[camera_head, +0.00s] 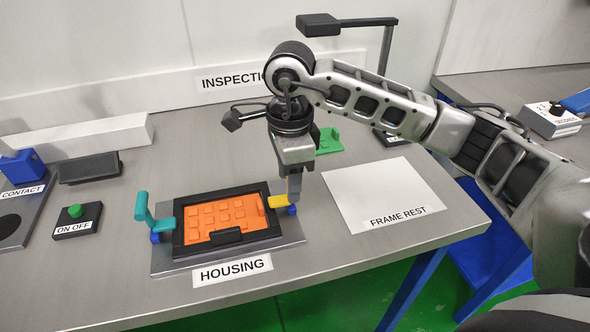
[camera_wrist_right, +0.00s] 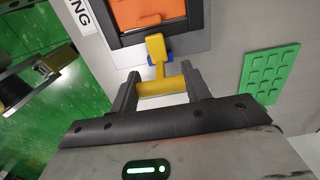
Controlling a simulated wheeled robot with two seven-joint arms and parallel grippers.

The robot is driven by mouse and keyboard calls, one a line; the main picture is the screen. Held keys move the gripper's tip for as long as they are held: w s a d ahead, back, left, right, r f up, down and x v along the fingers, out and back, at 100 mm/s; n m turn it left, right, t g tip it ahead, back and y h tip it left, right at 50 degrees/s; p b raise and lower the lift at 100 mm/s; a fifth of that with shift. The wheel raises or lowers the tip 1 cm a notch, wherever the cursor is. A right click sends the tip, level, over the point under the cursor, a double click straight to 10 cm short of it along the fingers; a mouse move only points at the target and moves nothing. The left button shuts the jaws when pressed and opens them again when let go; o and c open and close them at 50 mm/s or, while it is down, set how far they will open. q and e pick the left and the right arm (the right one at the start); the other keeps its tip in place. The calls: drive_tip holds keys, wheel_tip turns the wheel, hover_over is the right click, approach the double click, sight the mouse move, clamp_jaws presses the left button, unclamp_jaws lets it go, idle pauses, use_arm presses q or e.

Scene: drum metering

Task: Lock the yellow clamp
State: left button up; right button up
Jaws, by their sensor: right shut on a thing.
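The yellow clamp (camera_head: 278,201) is at the right side of the black frame on the housing plate, with a blue base under it. In the right wrist view, the clamp's yellow arm (camera_wrist_right: 156,48) reaches toward the frame's edge. Its wide handle bar (camera_wrist_right: 163,88) sits between the fingers of my right gripper (camera_wrist_right: 160,84). In the head view, my right gripper (camera_head: 294,192) comes down from above, shut on the clamp and hiding part of its handle. I cannot tell the handle's exact angle.
The black frame (camera_head: 179,241) holds an orange panel (camera_head: 222,218). A teal clamp (camera_head: 143,207) with its handle up stands at its left. A green piece (camera_head: 328,141) lies behind my right gripper. The white frame rest (camera_head: 385,190) is bare. An on-off box (camera_head: 76,221) stands left.

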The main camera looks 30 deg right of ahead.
sight(282, 199)
drive_tip(key=shift+w+a+h, duration=0.1)
drive_tip(key=shift+a+h, duration=0.1)
drive_tip(key=shift+h, duration=0.2)
drive_tip(key=o, duration=1)
wheel_tip(282, 199, up, 16)
drive_tip(key=a+p, duration=0.1)
drive_tip(key=shift+w, duration=0.1)
drive_tip(key=shift+f, duration=0.1)
